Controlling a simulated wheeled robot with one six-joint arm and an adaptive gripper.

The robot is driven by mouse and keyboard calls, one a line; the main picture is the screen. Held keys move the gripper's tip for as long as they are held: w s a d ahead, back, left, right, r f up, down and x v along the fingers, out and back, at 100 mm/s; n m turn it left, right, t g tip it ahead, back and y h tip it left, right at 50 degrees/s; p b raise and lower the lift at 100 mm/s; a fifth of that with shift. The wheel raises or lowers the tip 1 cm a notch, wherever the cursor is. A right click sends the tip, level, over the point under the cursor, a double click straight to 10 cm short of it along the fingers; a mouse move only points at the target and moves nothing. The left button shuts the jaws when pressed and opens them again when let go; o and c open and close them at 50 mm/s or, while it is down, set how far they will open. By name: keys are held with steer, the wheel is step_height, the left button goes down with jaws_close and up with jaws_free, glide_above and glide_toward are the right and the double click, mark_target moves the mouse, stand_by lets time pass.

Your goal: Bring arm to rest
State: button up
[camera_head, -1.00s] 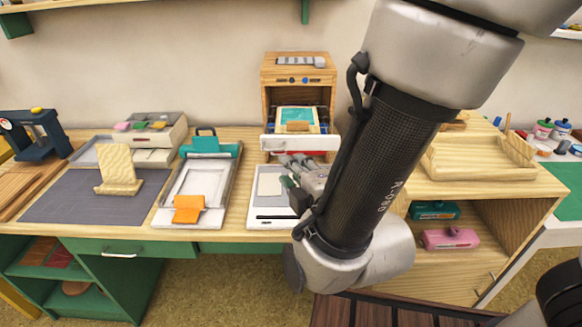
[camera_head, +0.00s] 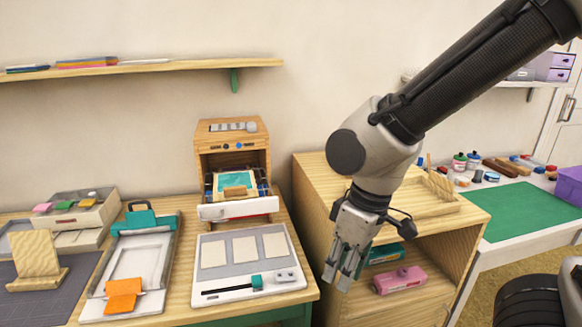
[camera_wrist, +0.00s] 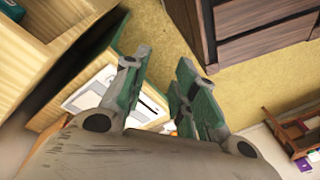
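My gripper (camera_head: 344,262) hangs pointing down in front of the open wooden cabinet at the right of the workbench, in the head view. Its fingers are apart, with nothing between them. In the wrist view my gripper (camera_wrist: 160,92) shows two green-padded fingers spread with a clear gap. Behind the gripper, a teal inkpad (camera_head: 386,253) and a pink inkpad (camera_head: 400,280) sit on the cabinet shelf, the teal one partly hidden by my gripper.
A white board with three pale cards (camera_head: 245,292) lies on the bench left of my gripper. A wooden press box (camera_head: 232,134) stands behind it. A teal-clamped tray (camera_head: 138,262) is further left. The wooden cabinet (camera_head: 312,182) stands close beside my arm; a green mat (camera_head: 530,212) lies at the right.

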steer(key=d+r+m+t, duration=0.1)
steer(key=d+r+m, duration=0.2)
steer(key=d, duration=0.6)
steer(key=d+r+m+t+h, duration=0.1)
steer(key=d+r+m, duration=0.3)
steer(key=d, duration=0.5)
steer(key=d+r+m+t+h, duration=0.1)
steer(key=d+r+m+t, duration=0.1)
steer(key=d+r, duration=0.4)
steer(key=d+m, duration=0.1)
steer(key=d, duration=0.2)
steer(key=shift+r+t, duration=0.3)
